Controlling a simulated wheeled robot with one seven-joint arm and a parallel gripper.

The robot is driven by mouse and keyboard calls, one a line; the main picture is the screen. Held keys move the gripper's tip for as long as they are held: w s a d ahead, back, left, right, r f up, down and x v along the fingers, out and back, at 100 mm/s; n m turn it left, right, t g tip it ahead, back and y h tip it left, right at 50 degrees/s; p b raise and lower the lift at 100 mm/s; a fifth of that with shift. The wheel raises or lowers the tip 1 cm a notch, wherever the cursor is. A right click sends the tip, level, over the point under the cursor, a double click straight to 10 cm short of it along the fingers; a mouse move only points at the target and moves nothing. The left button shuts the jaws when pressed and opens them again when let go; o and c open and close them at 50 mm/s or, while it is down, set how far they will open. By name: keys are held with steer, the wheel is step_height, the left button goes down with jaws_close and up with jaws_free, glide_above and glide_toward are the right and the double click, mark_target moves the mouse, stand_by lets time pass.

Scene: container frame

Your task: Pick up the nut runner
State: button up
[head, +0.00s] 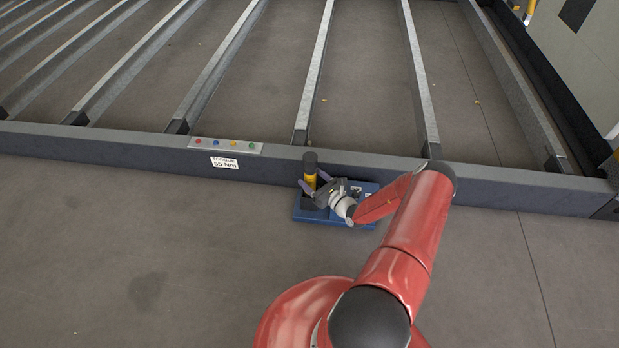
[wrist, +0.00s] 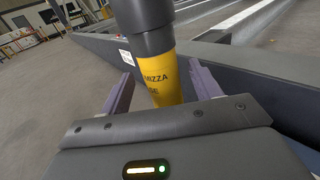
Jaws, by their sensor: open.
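The nut runner (head: 310,170) is an upright tool with a dark grey top and a yellow body. It stands at the left part of a blue tray (head: 312,217) in the head view. In the wrist view the nut runner (wrist: 163,72) rises straight ahead with black lettering on its yellow part. My gripper (head: 314,181) is open, with one purple finger on each side of the yellow body. In the wrist view my gripper (wrist: 163,92) shows a gap beside the left finger; contact at the right finger is unclear. The tool's lower end is hidden.
A long dark frame beam (head: 380,166) runs just behind the tray, with metal cross members beyond it. A strip with coloured buttons (head: 225,146) and a "TORQUE 55 Nm" label (head: 224,162) sit on the beam. The floor (head: 130,230) at the left is clear.

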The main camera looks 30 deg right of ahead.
steer(key=x, duration=0.3)
steer(key=shift+w, duration=0.35)
jaws_close()
steer(key=shift+r, duration=0.1)
